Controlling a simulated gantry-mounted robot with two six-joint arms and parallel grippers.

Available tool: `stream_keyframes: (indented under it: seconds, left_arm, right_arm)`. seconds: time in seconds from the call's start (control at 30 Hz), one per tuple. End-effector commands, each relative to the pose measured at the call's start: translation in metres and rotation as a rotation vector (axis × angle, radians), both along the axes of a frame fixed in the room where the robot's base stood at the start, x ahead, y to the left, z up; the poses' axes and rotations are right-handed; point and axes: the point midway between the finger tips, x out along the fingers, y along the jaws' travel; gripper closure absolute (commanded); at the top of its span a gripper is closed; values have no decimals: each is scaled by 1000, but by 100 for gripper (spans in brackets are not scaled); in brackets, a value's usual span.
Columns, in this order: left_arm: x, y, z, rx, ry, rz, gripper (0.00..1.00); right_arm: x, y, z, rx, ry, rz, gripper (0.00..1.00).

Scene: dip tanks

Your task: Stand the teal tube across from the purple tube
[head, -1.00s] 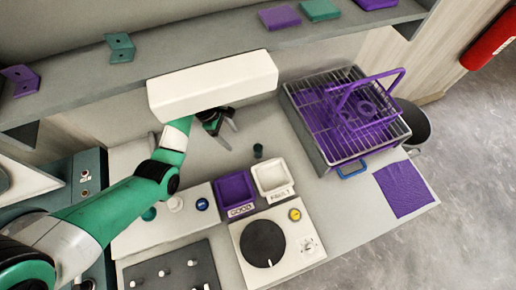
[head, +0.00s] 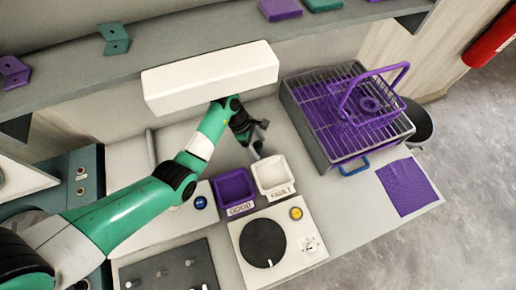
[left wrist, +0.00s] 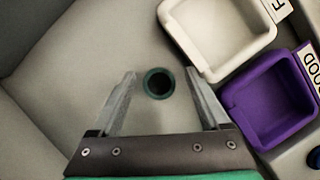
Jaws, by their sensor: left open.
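The teal tube (left wrist: 158,84) stands upright on the grey bench. In the left wrist view I look down into its dark round mouth. My left gripper (left wrist: 160,74) is open, with one finger on each side of the tube and a gap to both. I cannot tell how far the fingertips are above the bench. In the head view the left gripper (head: 261,139) is beside the white tray's back edge and covers the tube's place. I cannot make out a purple tube in either view. My right gripper is not in view.
The white FAULT tray (head: 289,172) and purple GOOD tray (head: 251,192) stand close by the gripper. A white box with a black disc (head: 283,262) is in front. A wire rack (head: 322,158) with a purple basket (head: 401,70) stands right, near a purple cloth (head: 407,188).

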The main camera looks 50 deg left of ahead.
Motion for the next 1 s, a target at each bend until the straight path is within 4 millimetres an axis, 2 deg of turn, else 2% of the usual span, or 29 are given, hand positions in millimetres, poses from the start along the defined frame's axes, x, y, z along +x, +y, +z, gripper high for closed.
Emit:
stream_keyframes:
  seconds: [0.1, 0.13, 0.5, 0.57, 0.87, 1.0]
  left_arm:
    - [0, 0, 1, 0, 0, 0, 21]
    - [0, 0, 1, 0, 0, 0, 24]
    - [0, 0, 1, 0, 0, -1, 91]
    - [0, 0, 1, -1, -1, -1, 100]
    - [0, 0, 2, 0, -2, -1, 100]
    - [1, 0, 8, 1, -3, -1, 100]
  right_arm:
    - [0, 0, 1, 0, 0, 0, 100]
    - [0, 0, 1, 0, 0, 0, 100]
    - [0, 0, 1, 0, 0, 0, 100]
    - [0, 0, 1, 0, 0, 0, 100]
    - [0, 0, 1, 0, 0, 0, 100]
    - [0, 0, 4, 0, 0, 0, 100]
